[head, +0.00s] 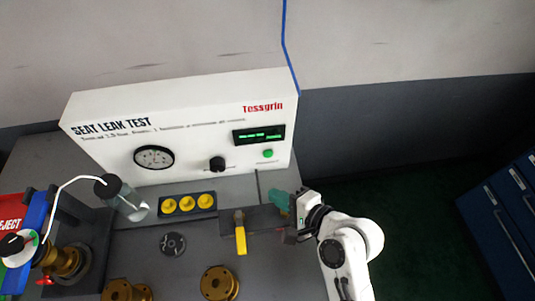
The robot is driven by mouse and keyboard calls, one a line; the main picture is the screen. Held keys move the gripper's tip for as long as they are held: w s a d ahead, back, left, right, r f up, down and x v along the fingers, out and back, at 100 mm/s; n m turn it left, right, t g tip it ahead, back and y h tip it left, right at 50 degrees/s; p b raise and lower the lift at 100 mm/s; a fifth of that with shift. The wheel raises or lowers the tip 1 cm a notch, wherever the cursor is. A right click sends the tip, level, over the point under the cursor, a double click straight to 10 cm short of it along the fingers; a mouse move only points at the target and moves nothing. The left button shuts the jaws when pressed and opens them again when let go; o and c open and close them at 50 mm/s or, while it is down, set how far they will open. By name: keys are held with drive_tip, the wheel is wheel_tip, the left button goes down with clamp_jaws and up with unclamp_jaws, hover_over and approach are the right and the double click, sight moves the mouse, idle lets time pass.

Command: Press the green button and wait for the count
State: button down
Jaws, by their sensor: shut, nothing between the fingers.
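The green button (268,153) is on the lower right of the white seat leak test panel (215,170). A dark display (259,134) with green characters, too small to read, sits just above it. My gripper (273,200) is below the button in the picture, over the dark block at the bench's right side.
The panel also carries a round gauge (154,157) and a black knob (217,163). A yellow-handled lever (240,236), a tray of yellow caps (187,204) and brass fittings (218,283) occupy the bench. A clear cup (124,198) and red bin (10,208) stand left.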

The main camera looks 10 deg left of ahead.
sight(268, 154)
drive_tip(key=w+a+b, duration=0.2)
drive_tip(key=w, duration=0.6)
drive_tip(key=shift+b, duration=0.35)
drive_tip(key=shift+a, duration=0.15)
idle(1.6)
drive_tip(key=shift+w, duration=0.3)
drive_tip(key=shift+w+a, duration=0.15)
drive_tip(key=shift+w, duration=0.3)
idle(0.7)
drive_tip(key=shift+s+p, duration=0.1)
drive_tip(key=shift+p, duration=0.25)
drive_tip(key=shift+s+d+p, duration=0.2)
drive_tip(key=shift+s+p, duration=0.35)
drive_tip(key=shift+s, duration=0.2)
